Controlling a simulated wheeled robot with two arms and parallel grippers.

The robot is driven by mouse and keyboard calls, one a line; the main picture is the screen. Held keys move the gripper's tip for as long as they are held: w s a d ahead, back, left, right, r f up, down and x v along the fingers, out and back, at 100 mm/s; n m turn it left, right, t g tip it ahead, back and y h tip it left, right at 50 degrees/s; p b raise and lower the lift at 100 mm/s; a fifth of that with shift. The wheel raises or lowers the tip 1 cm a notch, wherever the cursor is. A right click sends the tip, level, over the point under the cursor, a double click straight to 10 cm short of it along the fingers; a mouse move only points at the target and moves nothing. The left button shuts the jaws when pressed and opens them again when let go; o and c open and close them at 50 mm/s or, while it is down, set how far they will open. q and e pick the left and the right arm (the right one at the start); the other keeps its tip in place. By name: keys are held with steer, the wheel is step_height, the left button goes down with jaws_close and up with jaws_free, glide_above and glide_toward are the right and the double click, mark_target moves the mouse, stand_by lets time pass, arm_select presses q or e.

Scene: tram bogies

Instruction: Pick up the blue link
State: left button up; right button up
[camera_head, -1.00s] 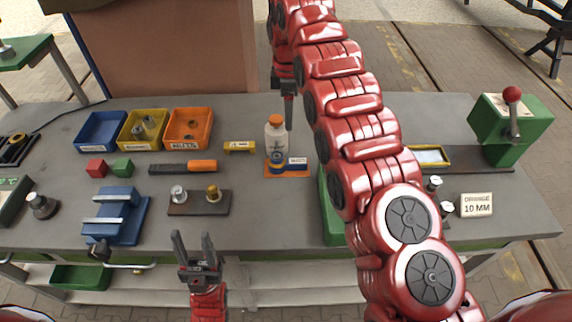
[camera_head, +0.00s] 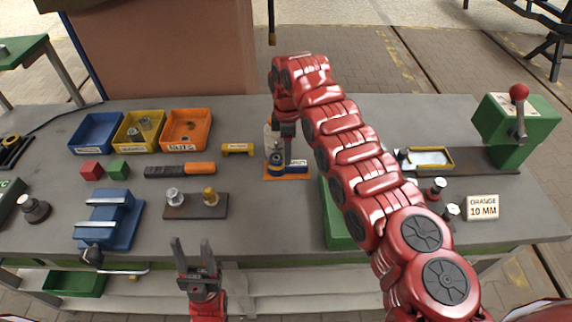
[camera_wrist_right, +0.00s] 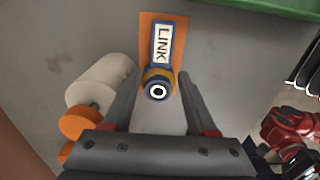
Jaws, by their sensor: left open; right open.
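The blue link (camera_head: 294,169) lies on an orange mat (camera_head: 271,178) near the middle of the bench, with a white label and a round boss at its left end. In the right wrist view the link (camera_wrist_right: 161,62) reads "LINK", and its ringed boss lies between the fingers. My right gripper (camera_head: 287,152) is over the boss end, pointing down, and partly hides it. In the wrist view the right fingers (camera_wrist_right: 157,100) are apart with nothing clamped. My left gripper (camera_head: 194,256) is open and empty in front of the bench's front edge.
A white bottle with an orange cap (camera_wrist_right: 95,95) stands close beside the right gripper. Blue, yellow and orange bins (camera_head: 186,130) stand at the back left. A green box (camera_head: 340,215) is right of the mat, under my right arm.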

steer(key=f+p, duration=0.1)
steer(key=f, duration=0.1)
steer(key=f+p, duration=0.1)
steer(key=f, duration=0.1)
steer(key=shift+a+f, duration=0.2)
steer(key=shift+f, duration=0.25)
jaws_close()
stand_by(0.9)
